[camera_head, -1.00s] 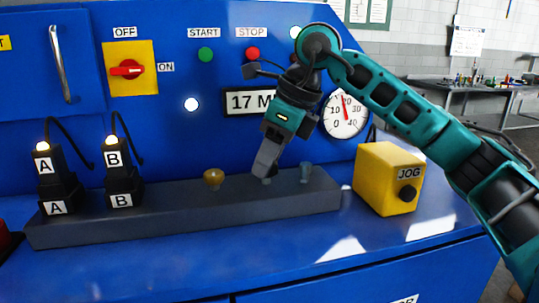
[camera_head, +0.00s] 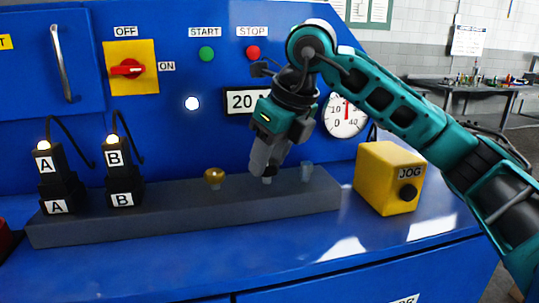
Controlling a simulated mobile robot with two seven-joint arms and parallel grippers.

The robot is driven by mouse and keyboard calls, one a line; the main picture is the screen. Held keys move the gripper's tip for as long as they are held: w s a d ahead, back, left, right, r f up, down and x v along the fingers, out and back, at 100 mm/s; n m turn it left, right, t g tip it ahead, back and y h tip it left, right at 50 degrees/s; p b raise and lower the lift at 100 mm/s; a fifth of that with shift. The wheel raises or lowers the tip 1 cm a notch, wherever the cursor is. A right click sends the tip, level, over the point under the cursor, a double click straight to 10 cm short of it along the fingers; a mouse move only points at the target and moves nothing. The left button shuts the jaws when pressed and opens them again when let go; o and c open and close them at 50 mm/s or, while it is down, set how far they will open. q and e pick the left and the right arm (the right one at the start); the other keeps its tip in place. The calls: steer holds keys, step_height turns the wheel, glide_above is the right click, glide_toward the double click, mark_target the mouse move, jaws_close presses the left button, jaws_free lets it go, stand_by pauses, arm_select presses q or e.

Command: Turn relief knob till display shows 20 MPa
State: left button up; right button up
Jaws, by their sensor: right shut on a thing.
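The display (camera_head: 241,101) on the blue panel reads "20", with the rest of its text hidden behind my right gripper. My right gripper (camera_head: 266,176) points down at the grey manifold block (camera_head: 160,220) and is shut on a small knob (camera_head: 267,181), mostly hidden by the fingers. I take this to be the relief knob; no label on it shows. A brass knob (camera_head: 214,176) stands to its left and a grey-blue knob (camera_head: 307,171) to its right. The round gauge (camera_head: 345,115) has its needle pointing about straight up. My left gripper is out of view.
A yellow JOG box (camera_head: 388,178) stands right of the block. Black A and B connectors (camera_head: 122,178) with cables stand on the block's left end. The panel holds a red rotary switch (camera_head: 126,69), a green START button (camera_head: 207,54) and a red STOP button (camera_head: 253,53).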

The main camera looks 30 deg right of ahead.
steer(key=o, duration=1.1)
steer(key=shift+c, duration=0.2)
steer(key=p+v, duration=0.1)
steer(key=v, duration=1.2)
